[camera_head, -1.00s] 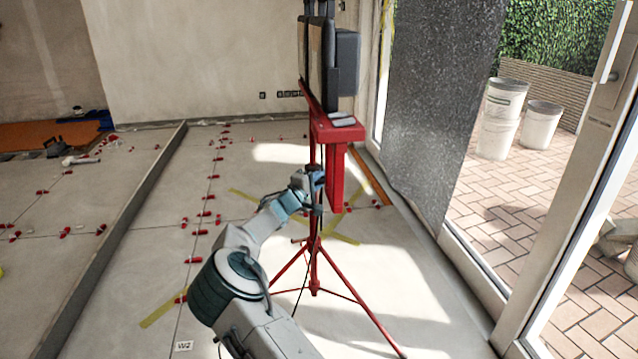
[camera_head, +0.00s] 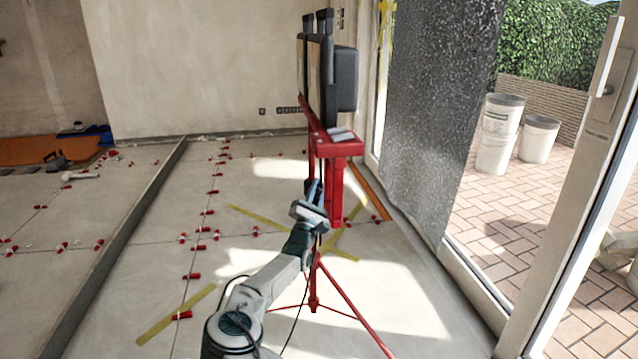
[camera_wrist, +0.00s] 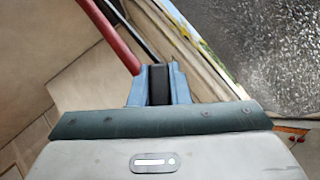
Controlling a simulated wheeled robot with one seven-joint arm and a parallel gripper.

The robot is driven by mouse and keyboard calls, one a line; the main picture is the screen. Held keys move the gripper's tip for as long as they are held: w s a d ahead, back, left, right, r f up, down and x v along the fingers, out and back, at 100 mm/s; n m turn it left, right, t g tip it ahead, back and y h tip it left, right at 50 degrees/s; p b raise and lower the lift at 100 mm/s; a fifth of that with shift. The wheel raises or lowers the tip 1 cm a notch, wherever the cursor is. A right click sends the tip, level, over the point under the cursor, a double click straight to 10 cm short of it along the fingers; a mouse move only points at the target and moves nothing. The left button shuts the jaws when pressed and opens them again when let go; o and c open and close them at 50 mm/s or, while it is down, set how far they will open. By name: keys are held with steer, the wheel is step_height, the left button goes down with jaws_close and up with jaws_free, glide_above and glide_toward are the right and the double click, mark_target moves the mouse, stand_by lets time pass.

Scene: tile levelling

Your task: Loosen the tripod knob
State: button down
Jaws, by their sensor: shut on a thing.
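The red tripod (camera_head: 346,295) stands on the tiled floor and carries a dark, boxy panel (camera_head: 329,70) at its top. My gripper (camera_head: 314,190) is at the tripod's upright, below the red bracket. In the wrist view, the two blue fingers of my gripper (camera_wrist: 158,88) are closed around a black knob (camera_wrist: 158,82), one on each side. A red tripod tube (camera_wrist: 112,38) and a black rod run up and left from there. The knob's far side is hidden, and in the head view my wrist covers it.
A glass door frame (camera_head: 460,265) and a hanging grey sheet (camera_head: 440,110) stand close on the right. Red levelling clips (camera_head: 192,276) dot the floor joints. Yellow tape (camera_head: 175,315) crosses the floor around the tripod. White buckets (camera_head: 497,135) stand outside. Open floor lies left of the tripod.

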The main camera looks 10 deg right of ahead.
steer(key=shift+w+a+f+n+t+y+p, duration=0.15)
steer(key=shift+n+t+y+p, duration=0.7)
steer(key=shift+n+y+p, duration=1)
steer(key=shift+s+a+r+n+t+y+p, duration=0.15)
steer(key=shift+n+t+y+p, duration=0.7)
steer(key=shift+n+y, duration=1.75)
steer(key=shift+w+a+f+n+t+y+p, duration=0.2)
steer(key=shift+n+t+y+p, duration=0.6)
steer(key=shift+n+y+p, duration=1.35)
steer(key=shift+s+n+h+b, duration=0.1)
steer(key=shift+n+h+b, duration=0.4)
steer(key=shift+n+b, duration=0.25)
steer(key=c, duration=1.4)
jaws_free()
steer(key=shift+a, duration=0.2)
steer(key=shift+o, duration=0.2)
steer(key=shift+d, duration=0.55)
steer(key=shift+a, duration=0.1)
steer(key=shift+a+r, duration=0.1)
